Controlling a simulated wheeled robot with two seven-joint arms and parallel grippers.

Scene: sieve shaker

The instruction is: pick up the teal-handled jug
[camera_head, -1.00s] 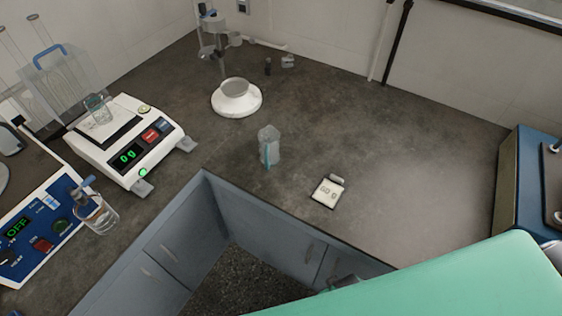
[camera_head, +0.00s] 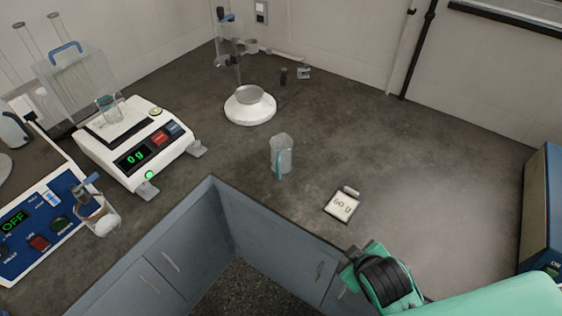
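The teal-handled jug (camera_head: 284,150) stands upright on the dark bench top near its front edge, in the middle of the head view. It is clear grey, and its teal handle faces the near side. My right arm (camera_head: 470,303) comes in from the lower right, and its black and teal joint (camera_head: 384,280) is over the bench's front edge, apart from the jug. No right gripper fingers can be made out. My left arm and gripper do not show.
A card (camera_head: 342,206) lies right of the jug. A white-based stand (camera_head: 250,108) is behind it. A scale (camera_head: 135,150) and a blue control panel (camera_head: 35,235) are at the left. A blue box (camera_head: 543,205) is at the right. The bench between card and blue box is clear.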

